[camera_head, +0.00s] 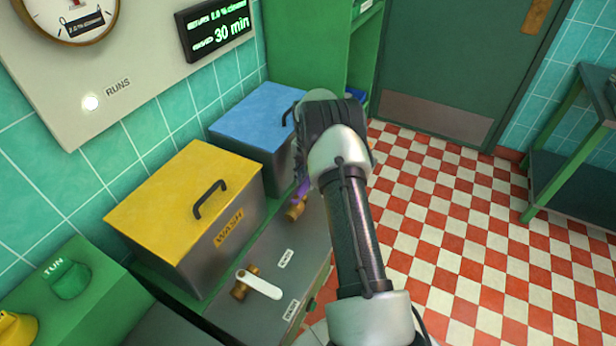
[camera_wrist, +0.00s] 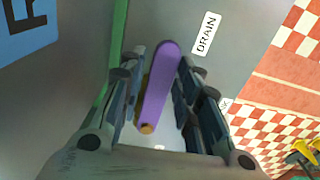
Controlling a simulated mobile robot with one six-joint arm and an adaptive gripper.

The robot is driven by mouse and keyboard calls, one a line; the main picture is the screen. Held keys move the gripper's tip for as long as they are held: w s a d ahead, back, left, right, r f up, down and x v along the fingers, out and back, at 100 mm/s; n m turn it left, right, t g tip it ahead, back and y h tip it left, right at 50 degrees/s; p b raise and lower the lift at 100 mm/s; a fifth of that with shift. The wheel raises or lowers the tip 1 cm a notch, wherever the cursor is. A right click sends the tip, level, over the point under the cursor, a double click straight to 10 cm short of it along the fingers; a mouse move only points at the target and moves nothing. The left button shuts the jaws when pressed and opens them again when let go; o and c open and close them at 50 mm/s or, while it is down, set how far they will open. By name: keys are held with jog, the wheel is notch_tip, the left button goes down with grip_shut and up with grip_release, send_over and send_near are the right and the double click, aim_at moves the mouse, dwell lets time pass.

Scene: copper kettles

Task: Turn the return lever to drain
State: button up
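The purple return lever (camera_wrist: 160,85) lies between the two fingers of my gripper (camera_wrist: 160,78) in the wrist view. Its brass pivot end (camera_wrist: 146,128) is at the bottom and its free end points up, tilted slightly right. The fingers stand on either side of it, with a gap visible at the upper left; contact on the right is unclear. The DRAIN label (camera_wrist: 206,33) is to the right of the lever's free end. In the head view my arm hides most of the gripper, and only a bit of the purple lever (camera_head: 302,190) shows above a brass valve (camera_head: 296,210).
The blue-lidded tank (camera_head: 262,115) stands behind the gripper. The yellow-lidded WASH tank (camera_head: 185,200) is left of it, with a white lever (camera_head: 262,285) in front.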

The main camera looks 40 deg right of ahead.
aim_at(308, 180)
jog(key=shift+o, duration=1.1)
notch_tip(308, 180, up, 12)
jog(key=s+a+r+m+t, duration=0.1)
jog(key=s+a+r+m, duration=0.45)
jog(key=a+r, duration=0.45)
jog(key=s+a+r+m+t, duration=0.1)
jog(key=s+a+r+m, duration=0.45)
jog(key=a+r, duration=0.4)
jog(key=s+a+m+t, duration=0.1)
jog(key=s+a+m, duration=0.2)
jog(key=s, duration=0.4)
jog(key=s+a+m, duration=0.3)
jog(key=s+m, duration=0.2)
jog(key=s, duration=0.3)
jog(key=s+a+m+t, duration=0.1)
jog(key=s+a+m, duration=0.2)
jog(key=s, duration=0.5)
jog(key=shift+a+r+m+t, duration=0.25)
jog(key=shift+a+m+t, duration=0.1)
jog(key=shift+m, duration=0.45)
